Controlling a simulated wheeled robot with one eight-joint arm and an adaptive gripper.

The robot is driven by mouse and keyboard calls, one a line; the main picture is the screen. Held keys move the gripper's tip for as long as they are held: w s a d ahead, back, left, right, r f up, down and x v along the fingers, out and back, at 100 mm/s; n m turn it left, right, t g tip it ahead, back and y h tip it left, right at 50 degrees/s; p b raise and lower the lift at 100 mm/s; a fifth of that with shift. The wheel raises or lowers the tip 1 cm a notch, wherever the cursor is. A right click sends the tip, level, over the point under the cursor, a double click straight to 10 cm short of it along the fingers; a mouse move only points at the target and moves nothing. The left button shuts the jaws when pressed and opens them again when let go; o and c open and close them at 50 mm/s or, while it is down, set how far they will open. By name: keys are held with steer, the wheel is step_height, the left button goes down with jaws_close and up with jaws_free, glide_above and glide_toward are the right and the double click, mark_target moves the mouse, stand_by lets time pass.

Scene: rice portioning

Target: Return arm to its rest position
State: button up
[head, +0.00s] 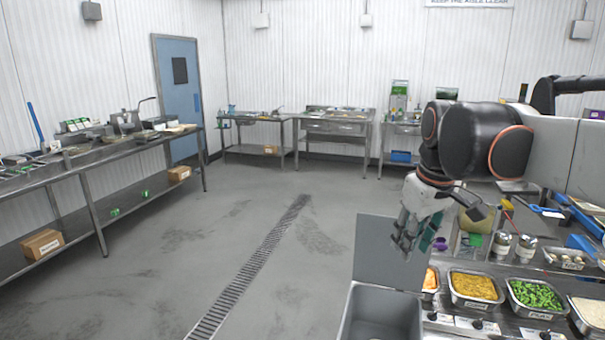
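My arm (480,138) reaches in from the right edge, above the right-hand counter. My gripper (408,235) hangs at its end, pointing down, just left of the counter's food pans. Its fingers look close together, but blur and angle hide whether they are open or shut. I see no object clearly held in it. A grey bin (380,315) with a raised lid (390,255) stands below and near the gripper.
The right counter holds pans of yellow food (474,286), green vegetables (536,295) and white rice (590,310), plus metal cups (501,245). A long steel table (100,152) stands at left, more tables at the back. The floor (220,220) between is clear, with a drain grate (250,268).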

steer(key=s+a+f+m+t+b, duration=0.1)
steer(key=s+f+m+t+b, duration=0.3)
steer(key=s+f, duration=1.3)
step_height(320, 180, down, 2)
steer(key=shift+s+a+m+b, duration=0.2)
steer(key=shift+m+b, duration=0.3)
steer(key=shift+b, duration=0.65)
steer(key=shift+a, duration=0.2)
